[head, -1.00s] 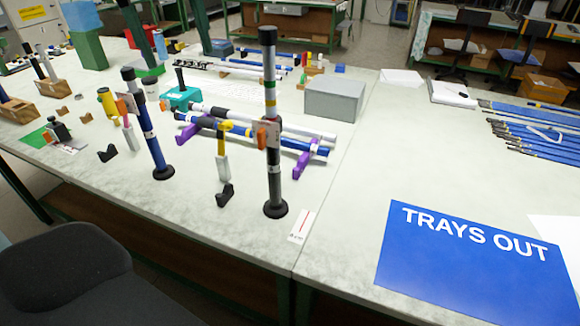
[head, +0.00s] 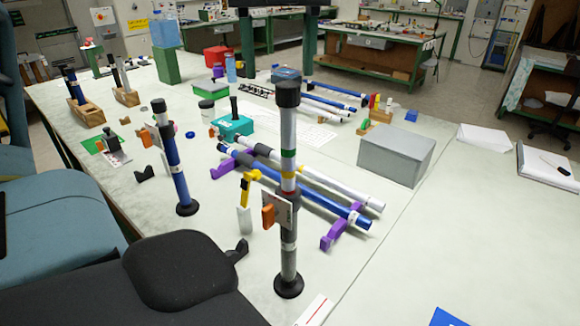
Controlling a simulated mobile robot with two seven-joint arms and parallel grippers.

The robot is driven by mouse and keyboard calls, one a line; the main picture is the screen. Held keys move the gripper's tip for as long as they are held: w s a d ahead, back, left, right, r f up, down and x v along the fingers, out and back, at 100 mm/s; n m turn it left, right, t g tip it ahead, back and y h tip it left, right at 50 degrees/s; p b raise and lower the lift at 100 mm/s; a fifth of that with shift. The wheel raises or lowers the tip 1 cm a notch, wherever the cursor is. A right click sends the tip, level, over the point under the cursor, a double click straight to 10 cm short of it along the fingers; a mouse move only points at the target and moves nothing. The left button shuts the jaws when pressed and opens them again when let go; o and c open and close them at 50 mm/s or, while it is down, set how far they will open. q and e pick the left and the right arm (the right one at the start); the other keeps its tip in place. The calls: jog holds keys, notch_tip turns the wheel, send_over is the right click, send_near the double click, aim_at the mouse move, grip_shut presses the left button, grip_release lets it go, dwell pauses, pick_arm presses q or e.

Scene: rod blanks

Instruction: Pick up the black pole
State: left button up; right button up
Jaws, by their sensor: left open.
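No pole in view is wholly black. The nearest upright pole (head: 288,150) has a black cap, a silver upper part with coloured bands, a dark grey lower part and a round black foot on the table. An orange piece (head: 268,216) and a pale card sit at its middle. A blue upright pole (head: 176,170) with a black top and foot stands to its left. A blue pole (head: 300,195) and a white pole (head: 335,184) lie across purple rests (head: 334,232). I see neither of my grippers, and nothing grips these poles.
A black chair (head: 185,275) and a teal chair (head: 60,230) block the lower left. A grey box (head: 396,154) stands right of the lying poles. Wooden holders (head: 86,112) with poles stand at the left. The table (head: 470,230) is mostly clear at right.

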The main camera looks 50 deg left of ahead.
aim_at(288, 84)
pick_arm(q)
jog(key=shift+w+f, duration=0.2)
jog(key=shift+f, duration=0.9)
jog(key=f, duration=0.4)
jog(key=shift+w+d+f+p, duration=0.1)
jog(key=shift+w+d+p, duration=0.2)
jog(key=shift+p, duration=0.1)
jog(key=shift+f, duration=0.3)
pick_arm(e)
jog(key=shift+w+r, duration=0.7)
jog(key=shift+w, duration=0.2)
pick_arm(q)
grip_shut()
pick_arm(e)
jog(key=shift+s+f, duration=0.2)
jog(key=shift+s, duration=0.25)
